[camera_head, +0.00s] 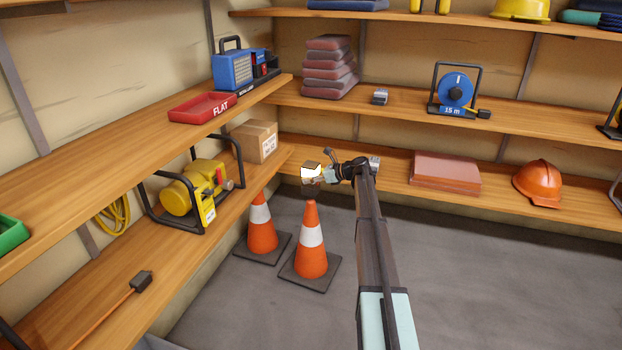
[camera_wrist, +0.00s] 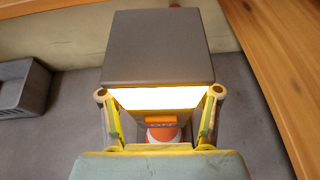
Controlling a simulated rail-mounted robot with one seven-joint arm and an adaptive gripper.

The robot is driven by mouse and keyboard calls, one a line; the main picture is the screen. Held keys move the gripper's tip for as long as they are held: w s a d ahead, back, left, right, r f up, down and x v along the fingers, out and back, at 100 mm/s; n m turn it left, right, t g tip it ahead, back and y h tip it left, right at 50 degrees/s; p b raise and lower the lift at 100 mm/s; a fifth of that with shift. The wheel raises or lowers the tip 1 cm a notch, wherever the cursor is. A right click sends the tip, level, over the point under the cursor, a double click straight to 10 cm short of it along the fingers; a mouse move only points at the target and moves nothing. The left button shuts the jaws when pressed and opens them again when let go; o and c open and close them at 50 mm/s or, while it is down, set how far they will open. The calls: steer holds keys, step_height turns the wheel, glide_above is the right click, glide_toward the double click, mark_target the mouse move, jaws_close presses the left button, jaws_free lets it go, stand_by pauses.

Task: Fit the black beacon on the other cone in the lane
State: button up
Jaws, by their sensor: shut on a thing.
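My gripper (camera_head: 324,174) is shut on the black beacon (camera_head: 311,189), a dark boxy lamp with a bright white lit band. In the wrist view the beacon (camera_wrist: 157,45) sits between my yellow fingers (camera_wrist: 160,103), its dark top towards the camera. The right cone (camera_head: 311,262), orange with a white band, stands upright on a dark square base just under the beacon. Whether beacon and cone tip touch I cannot tell. Part of a cone (camera_wrist: 162,133) shows below the beacon in the wrist view. The left cone (camera_head: 262,238) stands beside it with a bare tip.
Wooden shelves run along the left wall (camera_head: 150,150) and back wall (camera_head: 400,105), close behind the cones. A cardboard box (camera_head: 254,141) and yellow machine (camera_head: 190,195) sit on the lower left shelf. A grey bin (camera_wrist: 22,88) shows in the wrist view. Floor at right is clear.

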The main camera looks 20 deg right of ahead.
mark_target(318, 191)
steer(key=shift+f+b, duration=2.75)
steer(key=shift+b, duration=0.45)
steer(key=shift+p, duration=0.5)
steer(key=shift+f, duration=0.55)
steer(key=shift+f+p, duration=0.35)
steer(key=shift+p, duration=0.1)
steer(key=o, duration=1.7)
steer(key=shift+f, duration=0.1)
